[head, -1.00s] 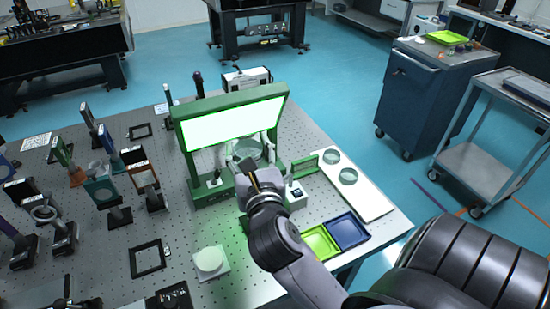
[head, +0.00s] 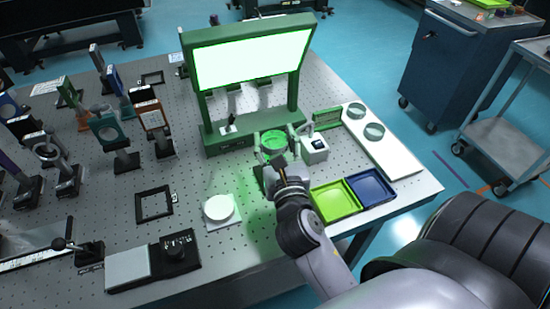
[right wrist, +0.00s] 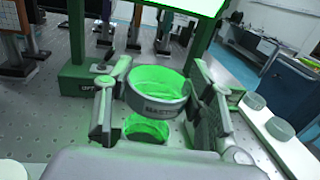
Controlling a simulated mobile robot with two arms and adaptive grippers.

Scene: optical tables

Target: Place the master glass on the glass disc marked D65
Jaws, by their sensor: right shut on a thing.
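No D65 mark is readable. My left gripper is not in view.
The green light booth (head: 250,135) stands behind. A small white device (head: 314,149) is right of the glass. Two glass dishes (head: 355,110) (head: 374,132) lie on a white board. Lime (head: 336,201) and blue (head: 371,188) trays and a white puck (head: 219,208) are nearer.

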